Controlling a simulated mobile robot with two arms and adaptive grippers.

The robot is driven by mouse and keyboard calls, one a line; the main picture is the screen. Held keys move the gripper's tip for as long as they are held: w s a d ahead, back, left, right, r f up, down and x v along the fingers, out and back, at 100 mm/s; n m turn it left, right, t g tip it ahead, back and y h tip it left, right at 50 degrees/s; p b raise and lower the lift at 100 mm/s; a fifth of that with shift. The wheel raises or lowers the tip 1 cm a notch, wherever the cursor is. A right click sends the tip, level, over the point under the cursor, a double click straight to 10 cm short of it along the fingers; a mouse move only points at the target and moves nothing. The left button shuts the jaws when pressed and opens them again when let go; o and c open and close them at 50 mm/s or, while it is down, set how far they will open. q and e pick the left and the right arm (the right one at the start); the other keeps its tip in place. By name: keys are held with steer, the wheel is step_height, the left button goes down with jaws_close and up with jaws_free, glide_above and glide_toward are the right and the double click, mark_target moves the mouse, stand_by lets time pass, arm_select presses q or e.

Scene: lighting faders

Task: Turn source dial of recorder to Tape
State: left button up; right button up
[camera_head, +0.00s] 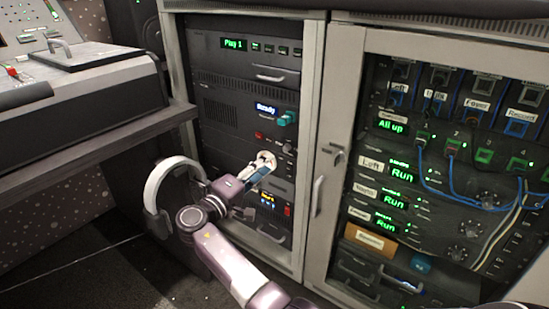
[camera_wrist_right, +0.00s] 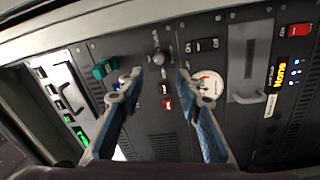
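A black equipment rack (camera_head: 225,152) stands in a light grey cabinet, with a lit "Ready" display (camera_head: 265,107) and a teal knob (camera_head: 288,118), which also shows in the right wrist view (camera_wrist_right: 103,69). Below the teal knob is a dark round knob (camera_head: 288,148). In the right wrist view this dark knob (camera_wrist_right: 161,58) lies just beyond the gap between my fingertips, apart from them. I cannot read its label or tell which knob is the source dial. My right gripper (camera_head: 262,168) is open and empty in front of the panel, as the right wrist view (camera_wrist_right: 159,77) shows. My left gripper is not in view.
A right cabinet door (camera_head: 325,165) frames a patch panel with blue cables. Headphones (camera_head: 160,185) hang under the desk (camera_head: 90,140) at left.

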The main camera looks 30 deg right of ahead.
steer(key=shift+v, duration=1.75)
